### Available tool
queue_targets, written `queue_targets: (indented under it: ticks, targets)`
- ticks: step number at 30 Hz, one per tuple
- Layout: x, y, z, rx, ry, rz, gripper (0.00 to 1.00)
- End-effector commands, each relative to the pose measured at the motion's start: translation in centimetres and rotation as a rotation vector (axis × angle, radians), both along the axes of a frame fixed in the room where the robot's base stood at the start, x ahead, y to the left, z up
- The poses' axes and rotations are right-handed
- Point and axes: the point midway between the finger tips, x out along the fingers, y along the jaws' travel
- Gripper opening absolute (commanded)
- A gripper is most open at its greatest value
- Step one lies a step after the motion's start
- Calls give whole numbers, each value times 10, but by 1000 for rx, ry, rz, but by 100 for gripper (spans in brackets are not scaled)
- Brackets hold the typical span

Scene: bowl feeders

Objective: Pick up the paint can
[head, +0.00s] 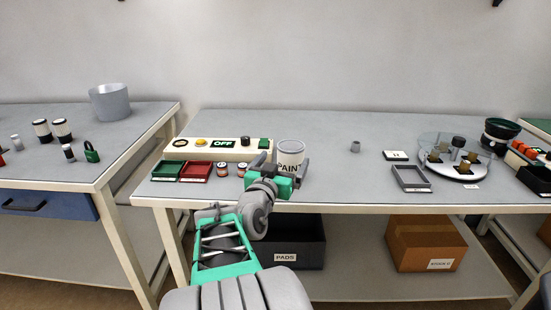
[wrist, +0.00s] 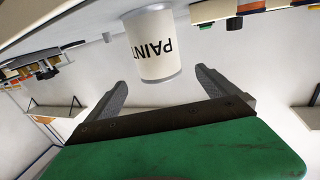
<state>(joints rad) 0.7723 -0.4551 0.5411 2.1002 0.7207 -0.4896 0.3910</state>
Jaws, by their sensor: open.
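The paint can (head: 291,151) is white with a grey rim and dark "PAINT" lettering. It stands upright near the front of the middle table (head: 330,187). In the wrist view the can (wrist: 152,45) appears upside down, ahead of the fingertips and roughly centred between them. My gripper (head: 283,163) is open and empty, close in front of the can. In the wrist view my gripper (wrist: 160,78) shows its two dark fingers spread apart, with the can beyond their tips. The can's lower part is partly hidden by my gripper in the head view.
The table between is clear.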

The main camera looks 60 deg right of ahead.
Motion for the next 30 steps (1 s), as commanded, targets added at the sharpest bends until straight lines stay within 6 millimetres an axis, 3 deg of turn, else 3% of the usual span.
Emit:
queue_targets:
  ticks: [15,22,30]
  targets:
    - [11,-75,-1,1,0,-7,98]
    - [13,-76,-1,1,0,-3,97]
    - [13,-76,-1,1,0,-2,75]
